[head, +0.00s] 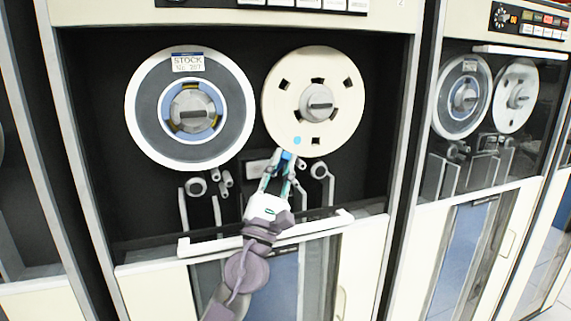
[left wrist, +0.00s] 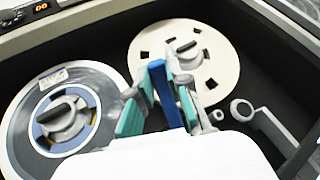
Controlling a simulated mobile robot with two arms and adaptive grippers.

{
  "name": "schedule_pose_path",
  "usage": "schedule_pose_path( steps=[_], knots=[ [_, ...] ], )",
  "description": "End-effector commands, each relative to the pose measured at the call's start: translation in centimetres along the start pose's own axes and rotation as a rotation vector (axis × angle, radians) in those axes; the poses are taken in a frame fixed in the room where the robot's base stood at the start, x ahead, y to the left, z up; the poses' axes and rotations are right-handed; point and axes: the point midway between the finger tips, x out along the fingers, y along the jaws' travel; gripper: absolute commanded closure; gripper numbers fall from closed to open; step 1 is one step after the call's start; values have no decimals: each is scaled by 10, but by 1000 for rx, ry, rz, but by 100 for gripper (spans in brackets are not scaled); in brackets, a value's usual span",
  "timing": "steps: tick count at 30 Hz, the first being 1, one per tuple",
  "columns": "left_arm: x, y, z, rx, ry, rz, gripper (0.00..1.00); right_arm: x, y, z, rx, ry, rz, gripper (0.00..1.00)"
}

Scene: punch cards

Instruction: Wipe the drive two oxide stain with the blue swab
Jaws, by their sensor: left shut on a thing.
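The blue swab (head: 287,160) is held in my left gripper (head: 277,172), which is shut on it in front of the drive's head area, just below the white reel (head: 285,100). In the left wrist view the blue swab (left wrist: 165,95) stands between the teal finger pads of my left gripper (left wrist: 160,110). The drive (head: 90,130) has a small "2" at its top right edge. I cannot make out the oxide stain; the gripper and swab cover part of the head area. Whether the swab touches the drive, I cannot tell. My right gripper is not in view.
A grey reel (head: 150,100) with a "STOCK" label is on the left. Rollers (head: 318,172) and guides flank the gripper. A white-handled glass door (head: 330,225) is lowered below the opening, under my arm. Another drive (head: 480,120) stands to the right.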

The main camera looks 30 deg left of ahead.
Motion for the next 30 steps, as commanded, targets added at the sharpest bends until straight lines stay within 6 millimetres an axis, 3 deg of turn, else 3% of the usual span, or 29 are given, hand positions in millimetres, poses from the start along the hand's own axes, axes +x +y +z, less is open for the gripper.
schedule_pose_path(
  steps=[21, 30],
  knots=[
    [-22, 40, 1, 2, 0, 0, 100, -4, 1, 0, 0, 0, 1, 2],
    [-10, 47, 10, 1, 0, 0, 100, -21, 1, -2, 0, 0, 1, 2]
  ],
)
